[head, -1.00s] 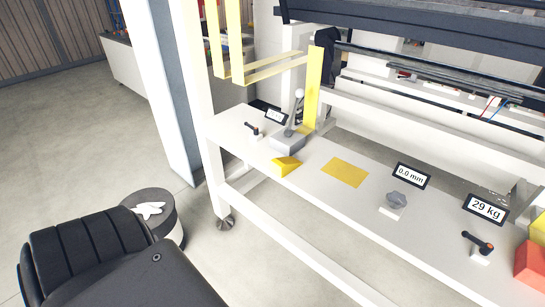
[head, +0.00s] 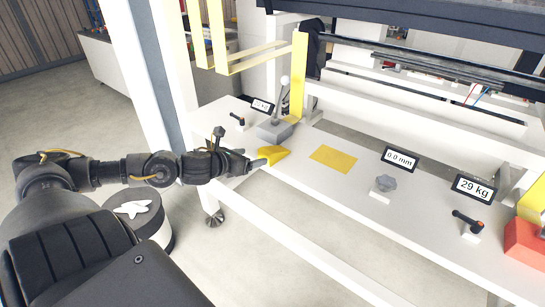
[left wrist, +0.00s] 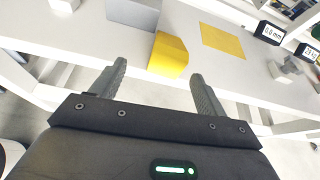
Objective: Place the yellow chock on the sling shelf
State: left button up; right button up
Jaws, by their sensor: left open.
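The yellow chock (head: 273,153) is a wedge-shaped block lying on the white bench near its front edge, in front of a grey lever block. It also shows in the left wrist view (left wrist: 168,54). My left gripper (head: 256,162) is open at the chock's left side in the head view. In the left wrist view, its two fingers (left wrist: 159,70) stand apart, with the chock between and just beyond the tips. Which part is the sling shelf I cannot tell for sure; yellow strap-like bars (head: 262,58) hang above the bench's far left end. My right gripper is not in view.
A grey lever block (head: 275,130) stands behind the chock. A flat yellow patch (head: 333,159) lies to its right. Further right are a grey knob (head: 385,184), display signs and red and yellow blocks (head: 524,240). A white post (head: 150,80) stands at left.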

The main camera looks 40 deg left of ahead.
aim_at(273, 149)
pick_arm(q)
jog(key=shift+w+d+r+m, duration=0.25)
jog(key=shift+d+r+m, duration=0.4)
jog(key=shift+r+m, duration=0.05)
jog(key=shift+h, duration=0.3)
jog(key=shift+p+x, duration=0.35)
jog(key=shift+x, duration=2)
jog(key=shift+w+f, duration=0.15)
jog(key=shift+w, duration=0.15)
jog(key=p+x, duration=0.1)
jog(key=x, duration=0.3)
jog(key=shift+w+a+f, duration=0.15)
jog(key=shift+w+a, duration=0.05)
jog(key=shift+w+f, duration=0.1)
jog(key=c, duration=1.1)
jog(key=shift+c, duration=0.9)
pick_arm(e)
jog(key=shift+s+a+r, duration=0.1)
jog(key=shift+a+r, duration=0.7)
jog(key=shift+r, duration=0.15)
